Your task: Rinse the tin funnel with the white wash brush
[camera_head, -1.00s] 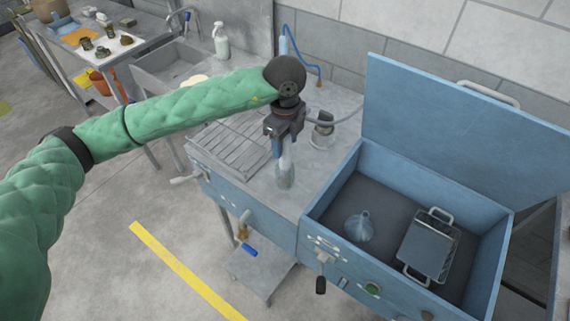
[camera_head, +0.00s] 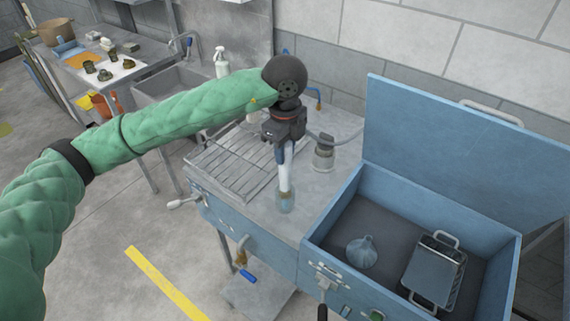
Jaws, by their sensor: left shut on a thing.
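My left gripper (camera_head: 284,140) is shut on the white wash brush (camera_head: 285,173) and points down over the grey worktop. The brush hangs upright below the jaws. Its lower end is at a small clear, pale greenish shape (camera_head: 286,203), and I cannot tell whether that is a jar around the brush or part of the brush. The tin funnel (camera_head: 361,252) lies in the open blue tub to the right, wide end down, apart from my gripper. My right gripper is not in view.
The blue tub (camera_head: 315,238) has a raised lid (camera_head: 455,150) and holds a metal basket (camera_head: 434,270). A slatted drainboard (camera_head: 235,160) is left of the brush, and a small grey canister (camera_head: 323,152) is right. A sink and spray bottle (camera_head: 221,62) stand behind.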

